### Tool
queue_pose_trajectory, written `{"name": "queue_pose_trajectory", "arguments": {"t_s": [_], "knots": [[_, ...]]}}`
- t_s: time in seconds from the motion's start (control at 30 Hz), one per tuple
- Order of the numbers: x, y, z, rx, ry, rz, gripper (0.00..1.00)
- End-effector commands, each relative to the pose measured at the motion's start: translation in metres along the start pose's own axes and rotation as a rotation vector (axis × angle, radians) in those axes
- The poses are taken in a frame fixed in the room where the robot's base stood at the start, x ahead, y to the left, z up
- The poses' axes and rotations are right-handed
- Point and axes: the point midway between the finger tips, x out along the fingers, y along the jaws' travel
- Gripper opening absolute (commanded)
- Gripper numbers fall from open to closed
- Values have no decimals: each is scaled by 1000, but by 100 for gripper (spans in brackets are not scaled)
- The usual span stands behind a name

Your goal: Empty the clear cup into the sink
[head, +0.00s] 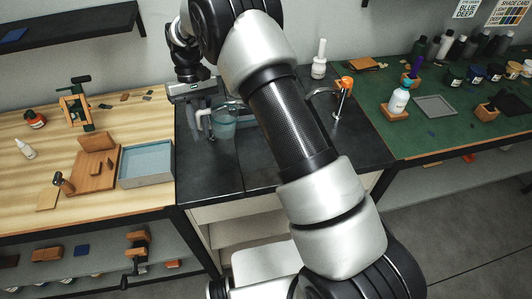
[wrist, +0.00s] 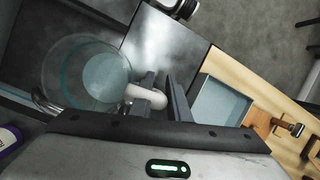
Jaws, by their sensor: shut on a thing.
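The clear cup (head: 222,124) holds teal liquid and has a white handle. It looks roughly upright in the head view, over the left part of the black counter. My gripper (head: 203,118) is at its left side. In the wrist view my gripper (wrist: 163,97) is shut on the white handle (wrist: 146,96), and the cup (wrist: 88,75) hangs to the left of the fingers. The sink is mostly hidden behind my arm in the head view; a dark recess, seemingly its basin (wrist: 40,30), shows beside and behind the cup in the wrist view. The cup's exact height is unclear.
A curved metal faucet (head: 324,92) with an orange-topped post (head: 345,85) stands right of my arm. A white pump bottle (head: 319,62) stands behind. The wooden bench on the left holds a blue tray (head: 147,181). Bare black counter (head: 212,178) lies in front of the cup.

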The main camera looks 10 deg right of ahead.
Motion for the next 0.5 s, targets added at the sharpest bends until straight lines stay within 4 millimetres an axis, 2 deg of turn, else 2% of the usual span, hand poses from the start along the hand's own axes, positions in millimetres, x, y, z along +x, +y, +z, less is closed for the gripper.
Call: {"name": "queue_pose_trajectory", "arguments": {"t_s": [0.03,0.17,0.5], "knots": [[9,2,-3,-1,6,-7,0],[21,5,-6,-7,16,-21,0],[29,16,-3,-54,101,-143,0]]}}
